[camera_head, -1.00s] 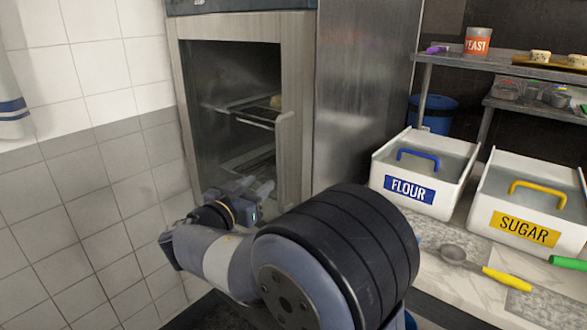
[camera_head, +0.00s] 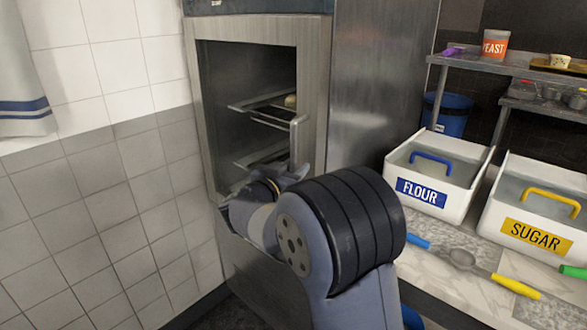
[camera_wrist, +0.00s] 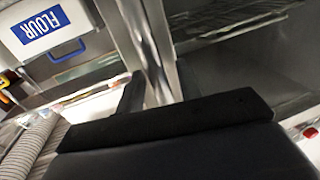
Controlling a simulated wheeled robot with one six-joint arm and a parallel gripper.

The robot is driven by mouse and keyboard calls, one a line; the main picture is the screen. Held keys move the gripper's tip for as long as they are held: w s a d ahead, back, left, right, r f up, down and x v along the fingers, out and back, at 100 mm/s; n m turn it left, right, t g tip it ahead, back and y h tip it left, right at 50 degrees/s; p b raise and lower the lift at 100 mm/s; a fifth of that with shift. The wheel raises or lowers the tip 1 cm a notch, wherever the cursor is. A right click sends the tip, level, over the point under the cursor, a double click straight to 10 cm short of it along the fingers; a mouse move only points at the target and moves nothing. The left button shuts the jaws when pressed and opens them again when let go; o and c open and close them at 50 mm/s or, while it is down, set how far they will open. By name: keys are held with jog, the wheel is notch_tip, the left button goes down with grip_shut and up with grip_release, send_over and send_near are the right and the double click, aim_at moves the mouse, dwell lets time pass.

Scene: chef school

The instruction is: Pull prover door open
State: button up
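The prover is a tall steel cabinet with a framed glass door (camera_head: 313,75), which looks closed. Its pale handle (camera_head: 297,140) stands upright on the door's right side. Wire racks (camera_head: 262,108) and a small pale item show behind the glass. My gripper (camera_head: 290,170) is just below and slightly left of the handle, in front of the door. In the wrist view my dark gripper body fills the bottom, and the steel door frame (camera_wrist: 150,45) and racks lie beyond.
A counter to the right holds the white flour bin (camera_head: 465,205), the sugar bin (camera_head: 490,240) and a scoop (camera_head: 462,258). A shelf above holds a yeast tub (camera_head: 495,44). A blue bin (camera_head: 447,115) stands behind. A tiled wall (camera_head: 95,200) bounds the left.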

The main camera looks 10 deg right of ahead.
grip_shut()
dwell(0.4)
